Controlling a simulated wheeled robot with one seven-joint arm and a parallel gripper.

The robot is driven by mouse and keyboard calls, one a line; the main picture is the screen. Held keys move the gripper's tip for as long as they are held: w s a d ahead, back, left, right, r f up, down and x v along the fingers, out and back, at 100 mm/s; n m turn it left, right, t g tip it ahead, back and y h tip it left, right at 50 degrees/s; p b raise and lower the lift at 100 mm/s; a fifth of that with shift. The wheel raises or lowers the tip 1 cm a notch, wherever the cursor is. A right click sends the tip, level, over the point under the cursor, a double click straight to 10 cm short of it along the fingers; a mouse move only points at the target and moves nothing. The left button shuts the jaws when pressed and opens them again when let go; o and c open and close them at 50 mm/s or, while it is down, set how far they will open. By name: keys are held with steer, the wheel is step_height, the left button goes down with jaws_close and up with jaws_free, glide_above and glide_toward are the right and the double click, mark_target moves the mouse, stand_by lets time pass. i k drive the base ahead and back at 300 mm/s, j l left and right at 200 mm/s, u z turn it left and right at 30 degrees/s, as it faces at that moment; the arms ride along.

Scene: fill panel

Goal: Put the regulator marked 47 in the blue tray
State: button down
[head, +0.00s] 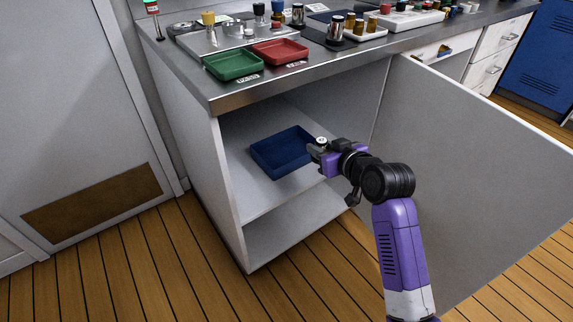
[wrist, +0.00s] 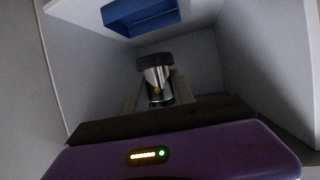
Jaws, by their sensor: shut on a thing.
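The blue tray (head: 268,161) sits on the shelf inside the open cabinet in the head view. In the wrist view the blue tray (wrist: 150,22) shows at the top. My gripper (head: 316,150) is at the right front edge of the tray in the head picture, inside the cabinet opening. It is shut on a small metal regulator (wrist: 157,78) with a dark cap, seen between the fingers in the wrist view. The regulator's silvery top (head: 321,140) shows in the head view. No number on it can be read. Whether it is over the tray is unclear.
The cabinet door (head: 480,165) stands open on the right. The counter above holds a green tray (head: 234,65), a red tray (head: 280,51) and several regulators and fittings. A lower shelf (head: 290,235) is empty. Side walls bound the opening.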

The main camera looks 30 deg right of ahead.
mark_target(276, 155)
steer(key=i+l, duration=0.15)
steer(key=i, duration=0.85)
